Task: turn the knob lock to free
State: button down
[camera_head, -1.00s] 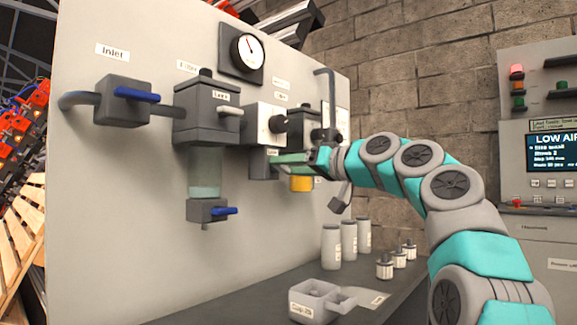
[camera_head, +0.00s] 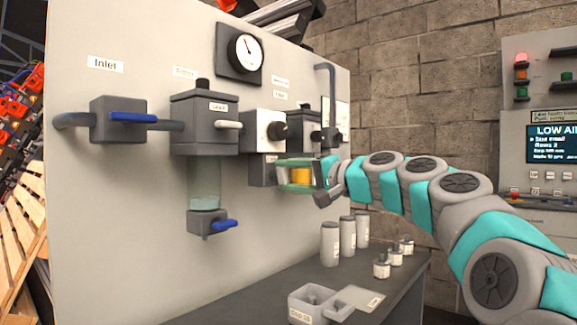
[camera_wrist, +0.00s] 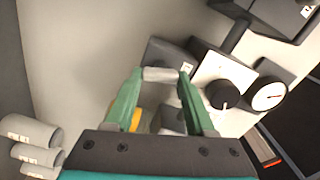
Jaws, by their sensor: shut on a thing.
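The regulator's black knob (camera_head: 280,131) sits on a white block; it also shows in the wrist view (camera_wrist: 222,94). Below the block is a dark grey box (camera_head: 262,170) with a small label, also in the wrist view (camera_wrist: 165,53). The knob lock, a short light grey lever (camera_wrist: 160,74), sticks out at this box. My gripper (camera_head: 281,174) has its green fingers on either end of the lever and is shut on it; in the wrist view the fingertips (camera_wrist: 160,75) stand apart around it.
A yellow cup (camera_head: 301,175) hangs just behind my fingers. Left are the filter lever (camera_head: 229,125) and blue inlet handle (camera_head: 132,118); a gauge (camera_head: 245,53) is above. Bottles (camera_head: 330,243) and an open grey tray (camera_head: 312,305) stand on the bench below.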

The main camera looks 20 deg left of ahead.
jog(key=shift+f+m, duration=0.1)
jog(key=shift+m, duration=1.5)
jog(key=shift+c, duration=1.2)
grip_release()
jog(key=shift+d, duration=0.1)
jog(key=v, duration=0.7)
jog(key=shift+d+b, duration=0.3)
jog(key=shift+b, duration=0.1)
jog(key=shift+s, duration=0.1)
